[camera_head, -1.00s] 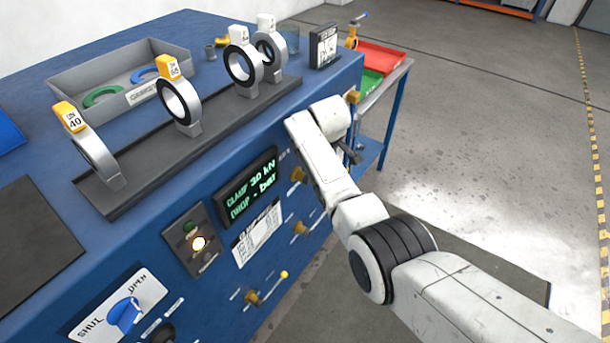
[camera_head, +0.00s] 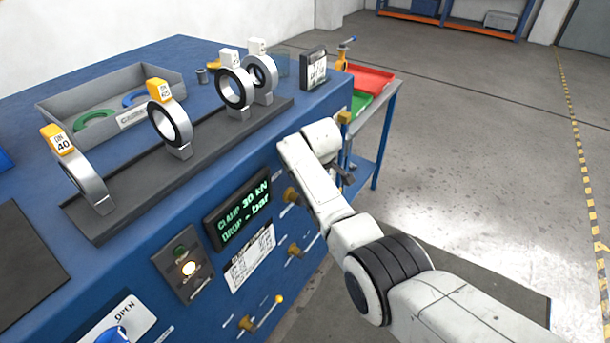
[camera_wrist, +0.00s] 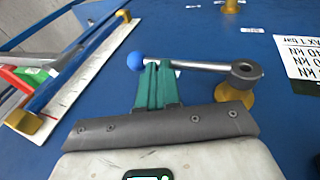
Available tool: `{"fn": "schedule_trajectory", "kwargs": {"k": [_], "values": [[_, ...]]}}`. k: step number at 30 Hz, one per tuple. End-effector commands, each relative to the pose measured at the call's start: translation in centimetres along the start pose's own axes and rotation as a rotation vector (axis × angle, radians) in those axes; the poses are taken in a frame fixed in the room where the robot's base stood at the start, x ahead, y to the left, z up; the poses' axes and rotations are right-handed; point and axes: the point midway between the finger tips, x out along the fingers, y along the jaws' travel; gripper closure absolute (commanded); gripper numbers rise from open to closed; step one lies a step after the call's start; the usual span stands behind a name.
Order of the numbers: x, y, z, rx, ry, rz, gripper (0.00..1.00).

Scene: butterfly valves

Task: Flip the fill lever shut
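In the wrist view, a metal lever (camera_wrist: 205,66) with a blue ball knob (camera_wrist: 135,61) reaches left from a dark round hub on a brass base (camera_wrist: 234,95). No readable label shows whether it is the fill lever. My gripper (camera_wrist: 159,65) has its two green fingers close together, with no clear gap between them. Their tips overlap the rod just beside the knob; whether they touch it I cannot tell. In the head view, my gripper (camera_head: 346,174) is mostly hidden by my arm, close to the blue bench's front. A brass fitting (camera_head: 291,195) shows just left of my arm.
A display (camera_head: 238,210) is left of my arm. A cart with a red tray (camera_head: 370,78) stands beyond the bench. Open floor lies right.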

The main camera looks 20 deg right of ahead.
Motion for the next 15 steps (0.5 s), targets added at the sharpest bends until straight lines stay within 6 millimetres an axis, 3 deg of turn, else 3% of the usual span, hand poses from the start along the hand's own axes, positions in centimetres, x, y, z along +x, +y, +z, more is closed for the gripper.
{"fn": "schedule_trajectory", "kwargs": {"k": [5,15], "values": [[-1.5,0.4,-0.1,0.001,-0.005,-0.003,1.0],[-6.5,2.2,-0.9,0.0,0.003,0.003,1.0]]}}
